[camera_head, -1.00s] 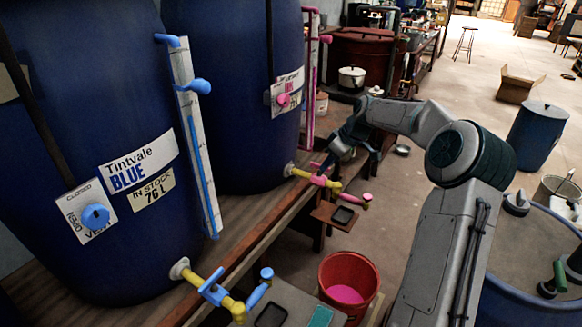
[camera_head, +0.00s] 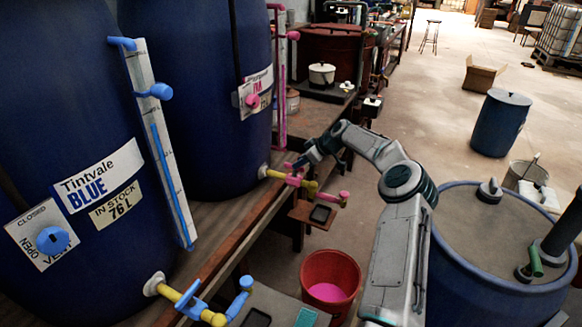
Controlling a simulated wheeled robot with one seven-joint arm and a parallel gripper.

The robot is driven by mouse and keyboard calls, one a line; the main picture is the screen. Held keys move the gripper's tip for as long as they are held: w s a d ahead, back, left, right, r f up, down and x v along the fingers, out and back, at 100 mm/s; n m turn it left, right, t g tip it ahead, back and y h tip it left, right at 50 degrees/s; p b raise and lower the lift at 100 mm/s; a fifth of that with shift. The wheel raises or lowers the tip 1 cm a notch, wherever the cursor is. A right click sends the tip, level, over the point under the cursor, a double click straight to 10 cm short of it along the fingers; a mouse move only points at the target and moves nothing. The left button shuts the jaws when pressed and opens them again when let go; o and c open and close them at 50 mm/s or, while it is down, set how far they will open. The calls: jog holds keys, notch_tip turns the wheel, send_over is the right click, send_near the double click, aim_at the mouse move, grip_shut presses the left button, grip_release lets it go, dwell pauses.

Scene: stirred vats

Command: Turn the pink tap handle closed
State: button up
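The pink tap handle (camera_head: 293,179) sits on a yellow pipe (camera_head: 270,173) low on the farther blue vat (camera_head: 200,110). A pink spout (camera_head: 343,197) is at the pipe's outer end. My gripper (camera_head: 300,163) is beside the handle, just above it and close to it. I cannot tell whether it touches the handle. Its fingers are small and dark here, so their opening does not show clearly. The handle's exact angle is partly hidden by the gripper.
A nearer blue vat (camera_head: 75,150) has a blue tap handle (camera_head: 188,293). A red bucket (camera_head: 330,275) with pink liquid stands below the taps. A lidded blue drum (camera_head: 470,285) stands right of my arm. Open floor lies beyond.

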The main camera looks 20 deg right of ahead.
jog(key=x, duration=0.5)
jog(key=shift+w+a+f, duration=0.1)
jog(key=shift+w+f, duration=0.15)
jog(key=shift+f, duration=0.05)
grip_shut()
